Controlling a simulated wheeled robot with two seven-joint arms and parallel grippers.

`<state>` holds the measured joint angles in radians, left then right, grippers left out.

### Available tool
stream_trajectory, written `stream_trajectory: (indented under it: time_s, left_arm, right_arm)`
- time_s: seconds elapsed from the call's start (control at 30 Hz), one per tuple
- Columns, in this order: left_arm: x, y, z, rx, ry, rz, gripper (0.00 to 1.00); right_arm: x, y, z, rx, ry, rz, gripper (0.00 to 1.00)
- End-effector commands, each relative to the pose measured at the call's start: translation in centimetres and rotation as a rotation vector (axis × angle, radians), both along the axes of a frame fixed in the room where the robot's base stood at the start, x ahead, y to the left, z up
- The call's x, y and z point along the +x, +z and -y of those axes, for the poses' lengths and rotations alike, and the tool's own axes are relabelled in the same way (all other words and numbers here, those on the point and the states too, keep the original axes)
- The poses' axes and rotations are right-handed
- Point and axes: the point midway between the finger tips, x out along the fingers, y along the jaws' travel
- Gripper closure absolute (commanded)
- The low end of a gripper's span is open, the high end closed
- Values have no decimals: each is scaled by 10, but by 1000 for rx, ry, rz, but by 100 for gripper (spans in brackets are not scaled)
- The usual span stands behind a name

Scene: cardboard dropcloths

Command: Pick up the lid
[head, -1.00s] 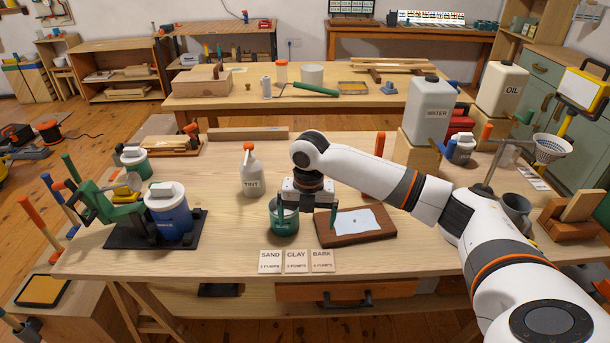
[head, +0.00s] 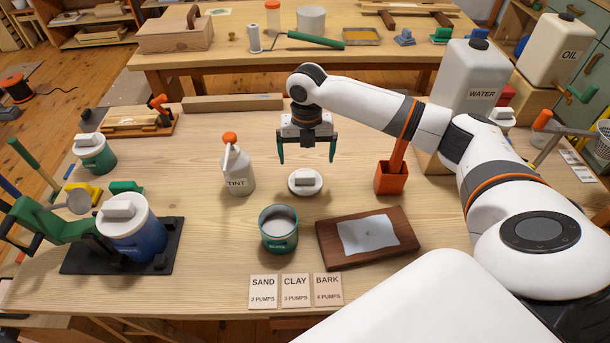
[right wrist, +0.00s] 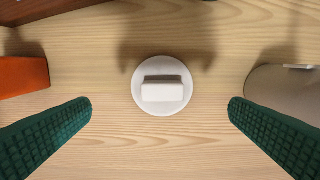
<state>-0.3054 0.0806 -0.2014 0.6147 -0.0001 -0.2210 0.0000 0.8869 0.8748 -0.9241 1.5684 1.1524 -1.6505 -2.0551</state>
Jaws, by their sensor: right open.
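A round white lid (head: 305,181) with a raised block handle lies flat on the wooden table, behind an open green can (head: 279,228) with pale contents. In the right wrist view the lid (right wrist: 163,85) is centred between the fingers, with its handle lying left to right. My right gripper (head: 307,158) is open and empty, above and slightly behind the lid in the head view. Its green fingertips also show in the right wrist view (right wrist: 160,108), wide apart on either side of the lid and not touching it. My left gripper is out of view.
The grey TINT bottle (head: 238,168) stands left of the lid and an orange square holder (head: 391,178) right of it. A wooden board with a sheet (head: 400,250) lies front right. Label cards (head: 295,291) lie near the front edge. Bare tabletop surrounds the lid.

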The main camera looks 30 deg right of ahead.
Motion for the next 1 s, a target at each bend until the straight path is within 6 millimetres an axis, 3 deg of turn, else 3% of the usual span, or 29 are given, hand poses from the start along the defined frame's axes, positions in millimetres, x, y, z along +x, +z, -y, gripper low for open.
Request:
stream_trajectory:
  time_s: [0.1, 0.37, 0.63, 0.93, 1.0]
  left_arm:
    - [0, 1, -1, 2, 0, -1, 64]
    - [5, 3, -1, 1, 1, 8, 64]
    - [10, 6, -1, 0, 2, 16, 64]
    - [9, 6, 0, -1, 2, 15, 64]
    - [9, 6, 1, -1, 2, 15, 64]
  right_arm:
    - [0, -20, 0, 1, -1, -3, 0]
    - [0, -41, -1, 0, -1, -2, 0]
    - [2, -79, -2, 0, -1, -2, 0]
    - [3, -85, -2, -1, 0, 1, 0]
    - [3, -85, -2, -1, 0, 1, 8]
